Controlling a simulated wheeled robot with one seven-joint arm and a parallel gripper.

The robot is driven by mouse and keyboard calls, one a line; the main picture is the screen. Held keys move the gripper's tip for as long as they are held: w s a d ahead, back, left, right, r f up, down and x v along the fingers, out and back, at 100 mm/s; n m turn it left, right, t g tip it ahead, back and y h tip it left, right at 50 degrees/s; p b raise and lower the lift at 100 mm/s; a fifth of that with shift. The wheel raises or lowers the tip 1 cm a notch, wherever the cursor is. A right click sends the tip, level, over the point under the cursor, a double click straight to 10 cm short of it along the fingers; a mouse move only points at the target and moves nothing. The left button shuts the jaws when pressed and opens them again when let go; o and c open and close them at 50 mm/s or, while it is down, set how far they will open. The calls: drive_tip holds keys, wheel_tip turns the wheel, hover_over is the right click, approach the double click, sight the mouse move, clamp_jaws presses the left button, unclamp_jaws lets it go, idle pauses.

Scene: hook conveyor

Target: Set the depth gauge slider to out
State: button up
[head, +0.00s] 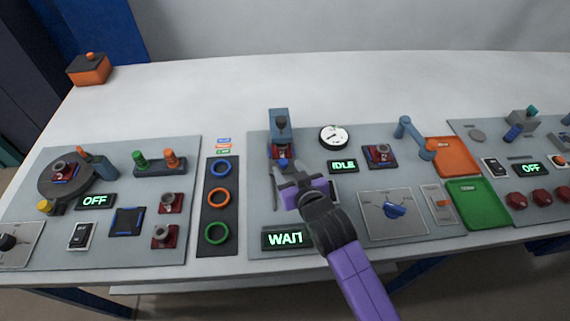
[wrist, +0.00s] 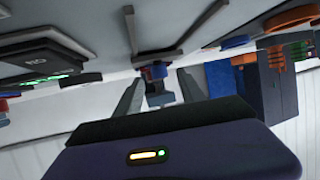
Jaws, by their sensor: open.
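A blue upright device (head: 279,122) with a dark knob on top and a small blue and red part (head: 283,155) at its foot stands on the middle grey panel. I cannot tell for sure whether this is the depth gauge. My gripper (head: 286,174) is open just in front of its foot, with fingers pointing at it. In the wrist view my gripper (wrist: 158,90) has its two fingers apart, with a small blue and grey part (wrist: 157,84) showing in the gap. I cannot tell whether the fingers touch it. No slider marking is readable.
A round white dial (head: 333,136) and an IDLE display (head: 343,166) lie right of the device. A WAIT display (head: 284,239) is in front. A small slider with an orange handle (head: 441,203) sits beside a green tray (head: 477,203). Colored rings (head: 217,198) lie left.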

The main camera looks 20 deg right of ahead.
sight(285, 165)
drive_tip(key=shift+x, duration=1.6)
clamp_jaws()
